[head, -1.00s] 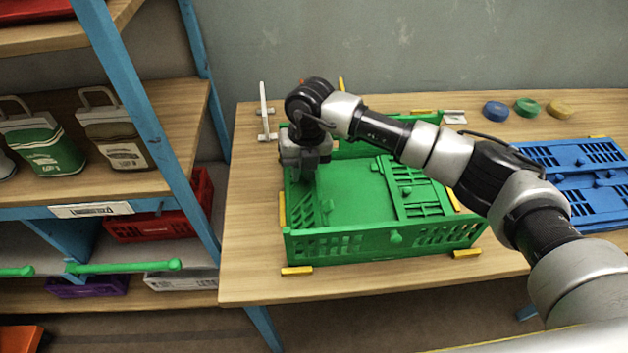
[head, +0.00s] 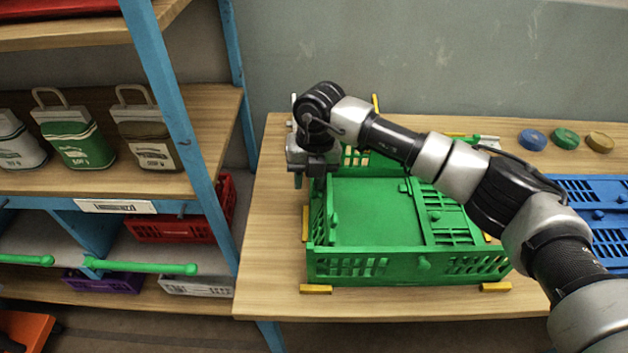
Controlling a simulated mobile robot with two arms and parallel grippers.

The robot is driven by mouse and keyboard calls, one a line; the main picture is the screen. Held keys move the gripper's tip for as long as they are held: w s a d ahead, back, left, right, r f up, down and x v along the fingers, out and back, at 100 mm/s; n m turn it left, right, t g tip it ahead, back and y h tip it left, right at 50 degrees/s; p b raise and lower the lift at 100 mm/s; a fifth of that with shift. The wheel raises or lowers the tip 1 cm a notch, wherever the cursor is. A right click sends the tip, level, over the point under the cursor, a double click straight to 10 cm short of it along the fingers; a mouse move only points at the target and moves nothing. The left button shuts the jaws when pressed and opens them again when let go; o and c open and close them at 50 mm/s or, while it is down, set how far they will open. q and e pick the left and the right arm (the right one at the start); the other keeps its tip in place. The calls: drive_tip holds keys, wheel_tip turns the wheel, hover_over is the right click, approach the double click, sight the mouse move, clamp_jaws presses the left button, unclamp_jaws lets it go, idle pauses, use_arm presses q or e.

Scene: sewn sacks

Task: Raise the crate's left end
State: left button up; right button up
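The green crate (head: 410,268) stands on the wooden table. Its front wall and back wall (head: 356,157) are up. Its left end (head: 319,218), a slotted panel, stands up steeply along the left side; I cannot tell whether it is fully upright. The right end (head: 446,217) lies folded flat inside over the floor. My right gripper (head: 309,178) points down at the far part of the left end, by its top edge. Whether it touches the panel, and how its fingers are set, is unclear. My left gripper is out of view.
Yellow blocks (head: 316,289) sit around the crate's base. A folded blue crate (head: 600,205) lies to the right. Blue, green and yellow round pieces (head: 565,138) lie at the back. A blue-framed shelf with sacks (head: 75,140) stands left. The table's front left is clear.

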drive_tip(key=a+r+p, duration=0.1)
drive_tip(key=a+r, duration=0.5)
drive_tip(key=r, duration=0.2)
drive_tip(key=shift+w+a+r+p, duration=0.2)
drive_tip(key=shift+w+a+p, duration=0.15)
drive_tip(key=shift+w+p, duration=0.05)
idle(0.5)
idle(0.4)
wheel_tip(320, 180, up, 11)
drive_tip(key=d+b, duration=0.1)
drive_tip(key=b, duration=0.2)
drive_tip(key=shift+w+d+f, duration=0.15)
drive_tip(key=shift+w+d, duration=0.1)
drive_tip(key=shift+w, duration=0.1)
